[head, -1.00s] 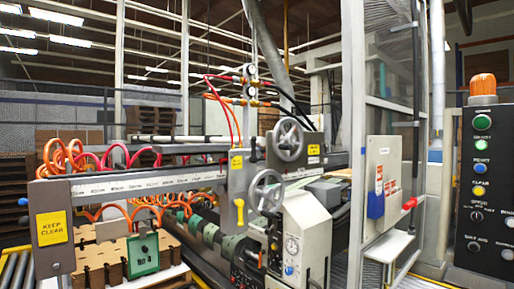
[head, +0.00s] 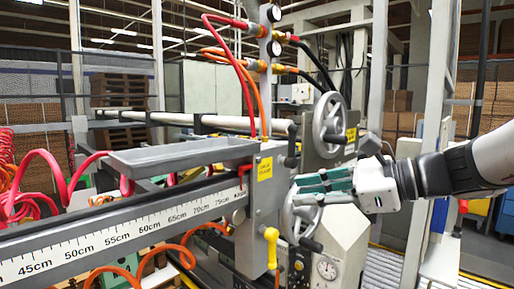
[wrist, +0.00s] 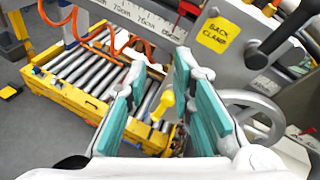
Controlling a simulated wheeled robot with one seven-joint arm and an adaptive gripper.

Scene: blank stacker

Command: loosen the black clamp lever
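The black clamp lever (head: 291,146) sits on the upright grey carriage plate, beside a yellow label (head: 264,168). In the wrist view the lever (wrist: 284,32) runs diagonally at the upper right, ending in a round black knob beside the label, which reads "BACK CLAMP" (wrist: 217,34). My gripper (head: 296,188) has teal finger pads and reaches in from the right, below the lever and in front of the lower handwheel. In the wrist view my gripper (wrist: 160,62) is open and empty; the lever is outside its fingers, to the right.
A yellow handle (head: 271,246) hangs below the plate; in the wrist view it appears between the fingers, farther off. Handwheels (head: 331,124) stand close right of the plate. Hoses rise above. A yellow-framed roller conveyor (wrist: 60,88) lies below.

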